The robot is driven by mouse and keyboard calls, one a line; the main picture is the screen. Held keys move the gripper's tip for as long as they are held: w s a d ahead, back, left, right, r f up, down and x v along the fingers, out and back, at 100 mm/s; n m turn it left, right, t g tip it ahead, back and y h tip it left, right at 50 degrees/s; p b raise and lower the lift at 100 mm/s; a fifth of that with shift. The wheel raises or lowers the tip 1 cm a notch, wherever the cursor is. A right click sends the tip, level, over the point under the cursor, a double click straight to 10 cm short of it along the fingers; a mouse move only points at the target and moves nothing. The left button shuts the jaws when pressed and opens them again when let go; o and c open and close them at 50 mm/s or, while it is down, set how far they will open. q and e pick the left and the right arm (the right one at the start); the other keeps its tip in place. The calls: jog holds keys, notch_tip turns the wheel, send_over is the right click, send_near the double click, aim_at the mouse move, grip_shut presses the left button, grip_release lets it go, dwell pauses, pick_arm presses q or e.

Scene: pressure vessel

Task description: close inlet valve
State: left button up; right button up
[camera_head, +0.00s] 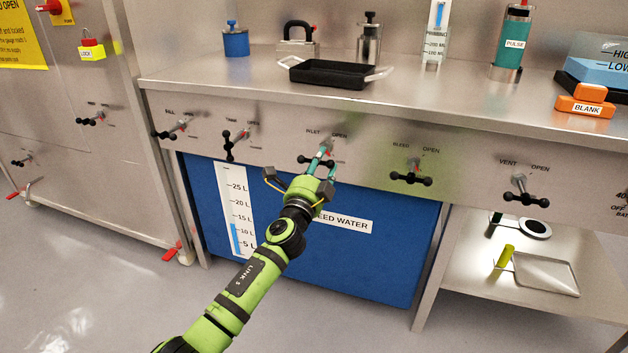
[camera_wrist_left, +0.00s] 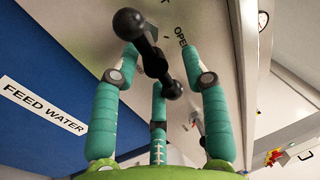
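The inlet valve (camera_head: 329,150) is on the steel front panel, below the labels INLET and OPEN. Its black handle with round knobs (camera_wrist_left: 150,50) fills the top centre of the left wrist view, set at a slant. My left gripper (camera_head: 321,163) is right at this valve in the head view. In the left wrist view its teal fingers (camera_wrist_left: 158,60) are spread, with the handle between them. The left fingertip is close to the handle, and a gap shows on the right side. I cannot tell whether any finger touches. My right gripper is in neither view.
The bleed valve (camera_head: 411,173) and vent valve (camera_head: 523,188) are to the right; the tank valve (camera_head: 233,143) is to the left. A blue feed water tank (camera_head: 390,250) stands below. A black tray (camera_head: 335,75) sits on the counter above.

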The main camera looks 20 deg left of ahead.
pick_arm(q)
jog(key=v, duration=1.1)
jog(key=shift+s+d+r, duration=0.1)
jog(key=shift+s, duration=0.05)
